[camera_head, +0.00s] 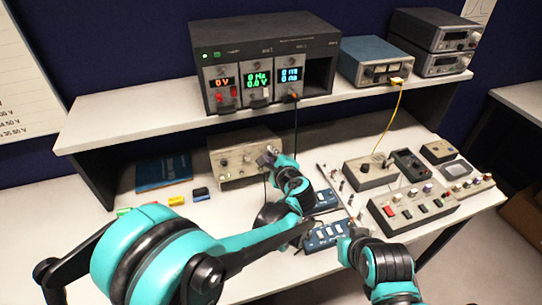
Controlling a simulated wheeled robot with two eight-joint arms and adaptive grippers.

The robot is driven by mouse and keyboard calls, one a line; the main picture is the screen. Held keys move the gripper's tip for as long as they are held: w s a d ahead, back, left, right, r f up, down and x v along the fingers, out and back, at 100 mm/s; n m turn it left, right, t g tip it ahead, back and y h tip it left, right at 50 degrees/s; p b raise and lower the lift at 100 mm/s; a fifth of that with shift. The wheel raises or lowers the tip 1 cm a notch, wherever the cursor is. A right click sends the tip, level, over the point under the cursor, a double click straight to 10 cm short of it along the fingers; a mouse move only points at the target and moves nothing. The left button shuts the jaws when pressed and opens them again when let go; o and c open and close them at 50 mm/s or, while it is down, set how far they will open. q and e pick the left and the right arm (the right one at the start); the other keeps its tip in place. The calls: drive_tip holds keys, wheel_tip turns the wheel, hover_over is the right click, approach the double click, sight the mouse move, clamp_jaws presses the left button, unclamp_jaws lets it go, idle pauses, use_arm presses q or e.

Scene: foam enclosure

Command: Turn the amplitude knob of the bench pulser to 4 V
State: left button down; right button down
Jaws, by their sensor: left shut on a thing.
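The bench pulser appears to be the beige box (233,161) with small knobs on its front, under the shelf left of centre. My left gripper (268,157) is at the right part of its front panel, with the fingers shut on a small knob there. The gripper hides that knob, its scale and its pointer, so I cannot read the setting. My right arm comes in from the lower right. Its gripper end (350,235) is near the blue switch boxes, and its fingers cannot be made out clearly.
Blue switch boxes (325,236) lie between my arms. A grey control box (412,208) and other small instruments stand on the right. A dark instrument rack (322,72) with lit displays sits on the shelf. A black cable hangs from it near my left gripper. A blue book (163,173) lies left.

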use_arm(q)
drive_tip(key=shift+m, duration=2.2)
drive_tip(key=c, duration=1.4)
unclamp_jaws()
drive_tip(key=shift+c, duration=0.2)
drive_tip(key=v, duration=1.2)
